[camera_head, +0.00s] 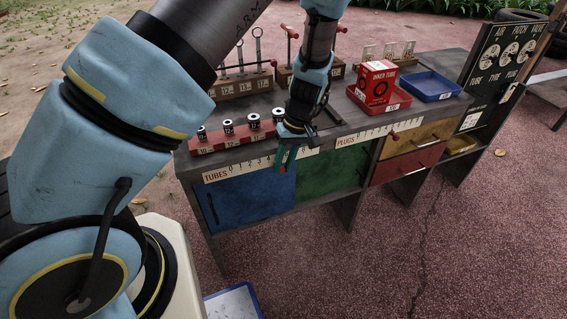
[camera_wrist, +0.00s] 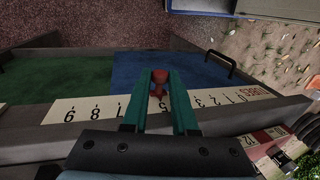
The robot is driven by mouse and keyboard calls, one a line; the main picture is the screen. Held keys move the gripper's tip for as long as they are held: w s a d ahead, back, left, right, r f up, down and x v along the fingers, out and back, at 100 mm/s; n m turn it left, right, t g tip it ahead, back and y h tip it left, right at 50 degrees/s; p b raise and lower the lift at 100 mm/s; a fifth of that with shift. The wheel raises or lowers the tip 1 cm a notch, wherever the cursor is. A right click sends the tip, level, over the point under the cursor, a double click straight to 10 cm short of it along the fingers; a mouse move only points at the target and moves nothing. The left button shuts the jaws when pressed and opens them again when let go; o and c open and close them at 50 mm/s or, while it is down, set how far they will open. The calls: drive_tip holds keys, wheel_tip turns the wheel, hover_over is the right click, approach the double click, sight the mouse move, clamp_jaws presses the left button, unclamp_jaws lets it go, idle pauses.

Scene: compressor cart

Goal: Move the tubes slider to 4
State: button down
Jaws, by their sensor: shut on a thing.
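The TUBES scale (camera_head: 238,168) is a pale strip of numbers along the cart's front edge, above a blue door. In the wrist view the scale (camera_wrist: 235,97) appears upside down, with 0 to 3 right of my fingers and higher numbers to their left. A red slider knob (camera_wrist: 159,84) sits between my teal fingers. My gripper (camera_wrist: 158,78) is shut on this knob, in front of the strip. In the head view my gripper (camera_head: 284,157) hangs at the strip's middle and hides the knob. The fingers cover the middle numbers, so the exact reading cannot be told.
A PLUGS scale (camera_head: 366,136) with its own red knob (camera_head: 395,136) lies to the right. Sockets stand in a red rack (camera_head: 232,139) just behind the edge. A red box (camera_head: 377,83) and a blue tray (camera_head: 430,86) are farther right. The blue door (camera_wrist: 185,72) has a black handle.

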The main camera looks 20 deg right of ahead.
drive_tip(key=shift+a, duration=0.1)
idle(0.4)
drive_tip(key=shift+w+a+p, duration=0.1)
drive_tip(key=shift+a+p, duration=0.2)
drive_tip(key=shift+a, duration=0.95)
drive_tip(key=c, duration=0.7)
unclamp_jaws()
drive_tip(key=shift+d, duration=0.1)
drive_tip(key=v, duration=1.1)
drive_tip(key=a+r+h+p, duration=0.1)
drive_tip(key=a+r, duration=0.4)
drive_tip(key=a, duration=0.5)
drive_tip(key=w+a+r+t+h+p, duration=0.1)
drive_tip(key=a+r+p, duration=0.2)
drive_tip(key=a+r, duration=0.3)
drive_tip(key=a+r+h+p, duration=0.1)
drive_tip(key=a+r, duration=0.5)
drive_tip(key=a, duration=0.8)
drive_tip(key=shift+w+a+m+p, duration=0.15)
drive_tip(key=shift+w+m+p, duration=0.2)
drive_tip(key=shift+p, duration=0.3)
